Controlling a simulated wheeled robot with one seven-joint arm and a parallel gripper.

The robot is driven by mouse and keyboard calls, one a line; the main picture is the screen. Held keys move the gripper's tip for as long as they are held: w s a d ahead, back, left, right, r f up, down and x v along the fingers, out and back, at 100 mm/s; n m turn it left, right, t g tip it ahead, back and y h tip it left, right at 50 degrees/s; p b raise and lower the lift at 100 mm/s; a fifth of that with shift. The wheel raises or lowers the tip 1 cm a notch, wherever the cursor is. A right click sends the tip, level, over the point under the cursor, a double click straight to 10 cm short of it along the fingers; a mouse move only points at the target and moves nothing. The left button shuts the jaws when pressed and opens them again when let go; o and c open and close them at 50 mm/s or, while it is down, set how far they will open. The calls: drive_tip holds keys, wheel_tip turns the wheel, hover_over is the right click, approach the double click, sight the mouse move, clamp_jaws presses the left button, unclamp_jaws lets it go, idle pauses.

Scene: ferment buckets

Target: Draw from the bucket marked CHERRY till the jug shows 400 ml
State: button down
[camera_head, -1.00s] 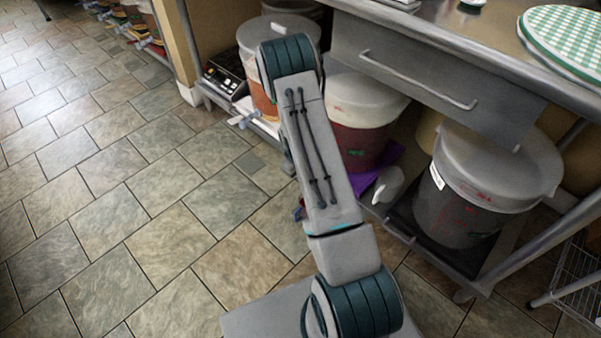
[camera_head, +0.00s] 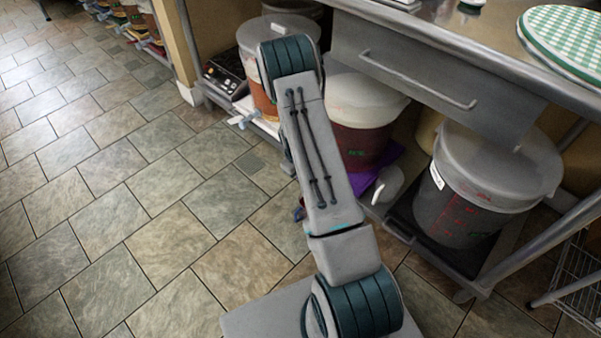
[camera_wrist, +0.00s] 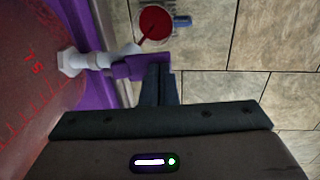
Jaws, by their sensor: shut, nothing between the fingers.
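A bucket (camera_wrist: 25,80) with dark red contents and red scale marks fills the left of the wrist view; I cannot read a CHERRY mark. It appears to be the middle bucket under the counter (camera_head: 362,130). Its white tap (camera_wrist: 95,60) has a purple handle (camera_wrist: 128,68). A jug (camera_wrist: 155,22) with red liquid is beyond the tap, with a blue part at its side. A thin red streak runs between spout and jug. My gripper (camera_wrist: 160,72) is shut and empty, its tips at the handle's end; contact is unclear. The jug's level cannot be read.
A grey-lidded bucket (camera_head: 475,190) stands at the right under the steel counter, and another bucket (camera_head: 262,95) at the left. A drawer (camera_head: 430,80) hangs above. A wire rack (camera_head: 578,275) is at the right edge. The tiled floor (camera_head: 110,200) at the left is clear.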

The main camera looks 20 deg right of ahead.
idle(0.8)
drive_tip(key=shift+r+p, duration=0.5)
drive_tip(key=shift+r, duration=0.3)
drive_tip(key=shift+r+p, duration=0.3)
drive_tip(key=shift+r, duration=0.15)
wheel_tip(320, 180, up, 13)
drive_tip(key=d+p, duration=0.1)
drive_tip(key=p, duration=0.3)
drive_tip(key=shift+w+d+p, duration=0.3)
drive_tip(key=shift+p, duration=0.1)
